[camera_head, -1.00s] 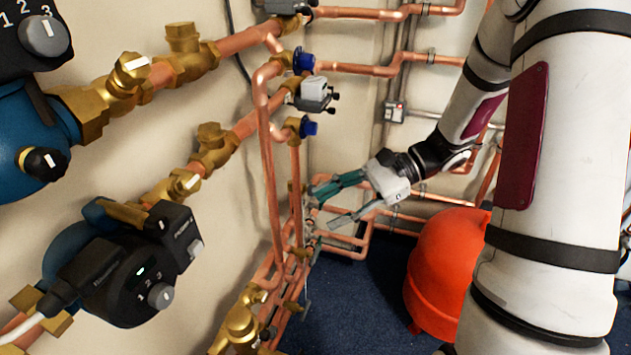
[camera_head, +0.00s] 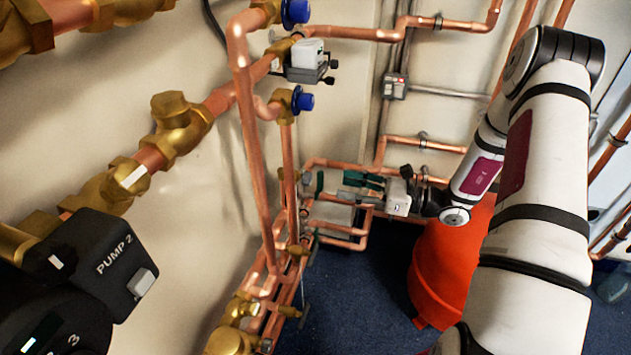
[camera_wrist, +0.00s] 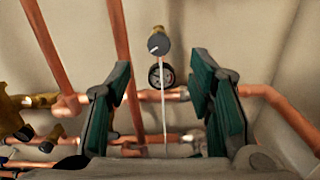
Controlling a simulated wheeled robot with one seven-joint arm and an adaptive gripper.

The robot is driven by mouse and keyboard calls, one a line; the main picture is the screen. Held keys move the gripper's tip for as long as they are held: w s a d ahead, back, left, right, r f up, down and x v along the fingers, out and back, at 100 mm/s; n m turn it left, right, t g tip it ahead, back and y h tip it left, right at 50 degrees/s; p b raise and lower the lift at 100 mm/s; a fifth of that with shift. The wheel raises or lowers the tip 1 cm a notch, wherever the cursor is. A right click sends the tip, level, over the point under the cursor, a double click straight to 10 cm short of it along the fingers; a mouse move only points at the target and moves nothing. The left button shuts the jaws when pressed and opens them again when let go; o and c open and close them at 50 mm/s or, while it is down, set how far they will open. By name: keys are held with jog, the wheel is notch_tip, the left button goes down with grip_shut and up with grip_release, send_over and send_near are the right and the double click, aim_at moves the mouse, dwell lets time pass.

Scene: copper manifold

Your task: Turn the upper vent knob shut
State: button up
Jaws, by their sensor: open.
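In the head view an upper blue knob (camera_head: 294,12) sits on a brass fitting at the top edge. A lower blue knob (camera_head: 303,100) sits on another fitting below it. No label shows which is the vent knob. My gripper (camera_head: 336,189) is well below and to the right of both, pointing left toward the pipes near the wall. In the wrist view my gripper (camera_wrist: 160,85) is open and empty, its green-padded fingers wide apart. Beyond the gap are a grey round knob (camera_wrist: 158,42) with a white mark and a dark round dial (camera_wrist: 160,74); neither appears touched.
Copper pipes (camera_head: 250,150) rise at the wall and cross behind my gripper. A grey-black valve actuator (camera_head: 307,60) sits between the blue knobs. A black pump (camera_head: 90,270) is at lower left. A red vessel (camera_head: 440,275) stands below my arm. Blue floor (camera_head: 350,295) is open in front.

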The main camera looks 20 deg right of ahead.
aim_at(311, 179)
jog(key=b+x, duration=0.1)
jog(key=x, duration=0.8)
jog(key=shift+s, duration=0.1)
jog(key=shift+c, duration=0.3)
grip_shut()
